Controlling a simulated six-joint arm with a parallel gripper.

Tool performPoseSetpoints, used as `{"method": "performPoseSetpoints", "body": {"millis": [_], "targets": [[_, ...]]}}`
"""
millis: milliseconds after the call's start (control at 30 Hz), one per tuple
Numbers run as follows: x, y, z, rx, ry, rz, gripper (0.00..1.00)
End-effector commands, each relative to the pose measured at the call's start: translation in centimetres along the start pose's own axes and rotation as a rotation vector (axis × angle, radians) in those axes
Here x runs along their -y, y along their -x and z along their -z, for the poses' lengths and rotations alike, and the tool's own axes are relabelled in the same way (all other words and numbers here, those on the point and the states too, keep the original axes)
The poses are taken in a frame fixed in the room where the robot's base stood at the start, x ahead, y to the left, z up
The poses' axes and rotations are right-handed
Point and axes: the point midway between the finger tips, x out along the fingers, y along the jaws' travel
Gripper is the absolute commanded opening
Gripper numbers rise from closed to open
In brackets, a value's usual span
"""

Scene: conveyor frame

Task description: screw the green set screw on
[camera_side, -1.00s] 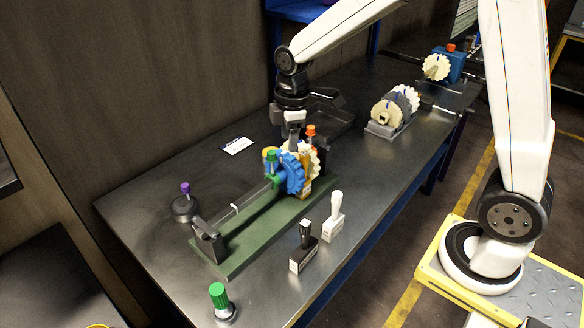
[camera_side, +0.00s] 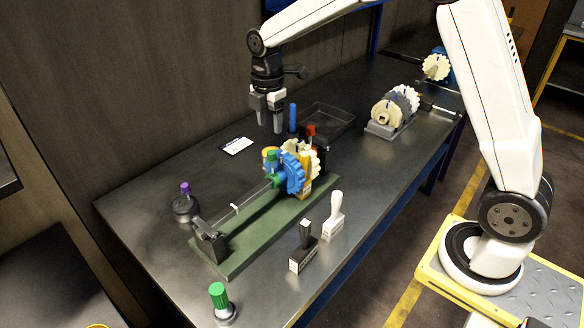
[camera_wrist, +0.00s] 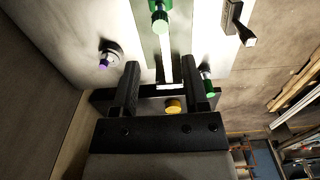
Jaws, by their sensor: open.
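A green-topped screw (camera_side: 272,156) stands upright beside the blue gear (camera_side: 291,173) on the shaft assembly. It also shows at the top of the wrist view (camera_wrist: 159,20). I cannot tell which one is the set screw. My gripper (camera_side: 268,128) is open and empty, pointing down above the table behind the assembly. Its two fingers are apart in the wrist view (camera_wrist: 158,72).
The green base plate (camera_side: 236,254) carries the assembly. A purple-topped piece (camera_side: 185,203), a black-handled block (camera_side: 303,250) and a white-handled block (camera_side: 334,217) stand around it. A blue post (camera_side: 293,118) stands near my gripper. A dark tray (camera_side: 330,118) and gear stand (camera_side: 383,129) lie behind.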

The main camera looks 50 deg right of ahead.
Motion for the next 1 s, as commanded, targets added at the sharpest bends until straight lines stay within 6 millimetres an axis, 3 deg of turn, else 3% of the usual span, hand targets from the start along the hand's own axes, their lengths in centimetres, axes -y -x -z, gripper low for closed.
{"method": "performPoseSetpoints", "body": {"millis": [867,1000], "targets": [[0.1,-8.6,0.0,-0.001,-0.001,0.001,0.57],[0.0,-8.3,0.0,-0.001,-0.001,-0.002,0.13]]}}
